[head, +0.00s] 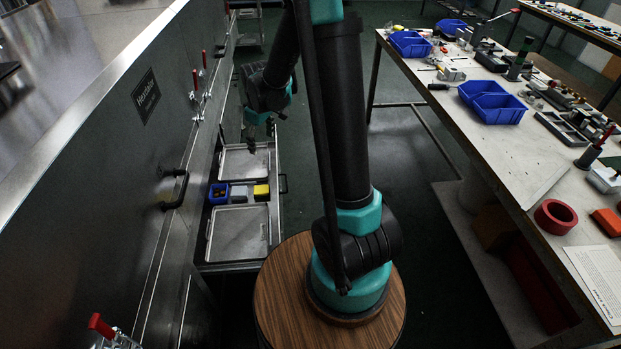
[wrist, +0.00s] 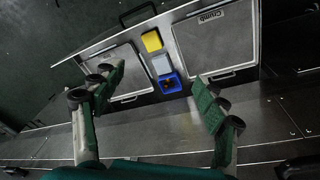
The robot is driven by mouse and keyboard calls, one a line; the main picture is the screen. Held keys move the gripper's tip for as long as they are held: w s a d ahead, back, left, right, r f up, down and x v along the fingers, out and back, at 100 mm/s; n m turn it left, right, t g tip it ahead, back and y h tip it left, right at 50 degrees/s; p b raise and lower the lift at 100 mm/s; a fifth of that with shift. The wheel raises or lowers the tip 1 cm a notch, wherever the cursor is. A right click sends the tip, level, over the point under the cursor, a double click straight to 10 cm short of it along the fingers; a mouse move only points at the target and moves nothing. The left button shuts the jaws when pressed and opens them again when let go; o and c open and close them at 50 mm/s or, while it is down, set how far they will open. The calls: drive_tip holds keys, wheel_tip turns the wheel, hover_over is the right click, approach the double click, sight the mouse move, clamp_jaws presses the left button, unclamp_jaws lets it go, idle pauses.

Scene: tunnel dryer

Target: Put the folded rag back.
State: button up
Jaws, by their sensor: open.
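My gripper (wrist: 157,88) is open, with nothing between its two green-padded fingers. It hangs above an open drawer (wrist: 95,47) in the long machine's side. In the drawer's middle strip, a yellow block-like piece (wrist: 152,41), a grey piece (wrist: 162,65) and a small blue bin (wrist: 170,84) sit in a row. In the head view the row reads blue bin (head: 219,193), grey piece (head: 239,194), yellow piece (head: 261,191). I cannot tell whether one of these is the folded rag; no rag is clearly recognisable elsewhere.
Two flat crumb trays (wrist: 216,41) (wrist: 112,76) flank the row. The drawer handle (head: 283,184) faces the aisle. A workbench (head: 520,165) with blue bins, a red ring (head: 556,216) and tools stands at right. The floor between is clear.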

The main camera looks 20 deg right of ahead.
drive_tip(key=s+d+r+m+t, duration=0.1)
drive_tip(key=s+d+m, duration=0.3)
drive_tip(key=s, duration=0.8)
drive_tip(key=s+d+m+t, duration=0.1)
drive_tip(key=s+d+m, duration=0.4)
drive_tip(key=s, duration=0.7)
drive_tip(key=shift+d+r, duration=0.35)
drive_tip(key=shift+d, duration=0.1)
